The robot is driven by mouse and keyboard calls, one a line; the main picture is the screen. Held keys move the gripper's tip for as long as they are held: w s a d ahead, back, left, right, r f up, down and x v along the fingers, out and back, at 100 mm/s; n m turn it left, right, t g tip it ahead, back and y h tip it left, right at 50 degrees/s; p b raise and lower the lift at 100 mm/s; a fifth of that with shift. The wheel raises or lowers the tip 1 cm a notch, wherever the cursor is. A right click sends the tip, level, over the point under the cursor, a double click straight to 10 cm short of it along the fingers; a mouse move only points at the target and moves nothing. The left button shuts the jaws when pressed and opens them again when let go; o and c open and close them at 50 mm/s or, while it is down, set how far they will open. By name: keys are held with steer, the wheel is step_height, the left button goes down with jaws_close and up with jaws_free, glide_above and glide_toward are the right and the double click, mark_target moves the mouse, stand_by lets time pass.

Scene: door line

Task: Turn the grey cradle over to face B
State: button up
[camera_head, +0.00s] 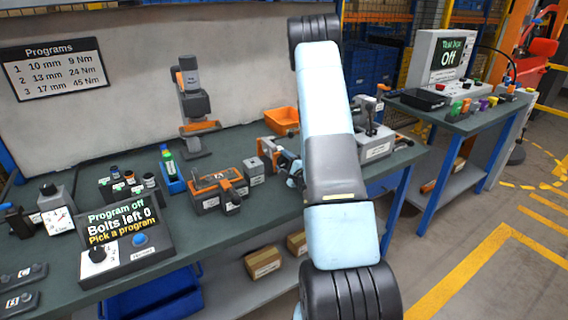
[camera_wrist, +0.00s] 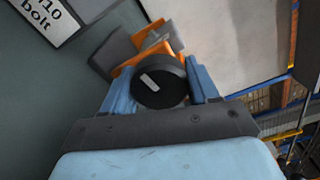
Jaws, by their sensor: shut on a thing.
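A black round knob (camera_wrist: 172,95) with a pale bar mark sits between the blue fingers of my gripper (camera_wrist: 160,85) in the wrist view. The gripper is shut on it. Behind the knob are orange and grey parts (camera_wrist: 150,42), which seem to belong to the grey cradle. In the head view a grey and orange fixture (camera_head: 272,150), likely the cradle, stands on the bench just left of my arm. My arm hides much of it and most of my gripper (camera_head: 294,172). No face letter can be read in either view.
A grey block (camera_head: 254,171) and an orange-topped fixture (camera_head: 218,190) stand close on the left. An orange bin (camera_head: 282,120) is behind. A lever fixture (camera_head: 372,135) stands right of my arm. A program console (camera_head: 125,240) reads "Program off". A test box (camera_head: 442,60) reads "Off".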

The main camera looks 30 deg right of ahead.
steer(key=n, duration=0.6)
steer(key=shift+s+a+f, duration=0.1)
steer(key=shift+s+f, duration=0.05)
steer(key=shift+f, duration=0.15)
steer(key=n, duration=0.5)
steer(key=shift+n, duration=0.4)
steer(key=o, duration=1)
steer(key=shift+r, duration=0.1)
steer(key=shift+o, duration=0.2)
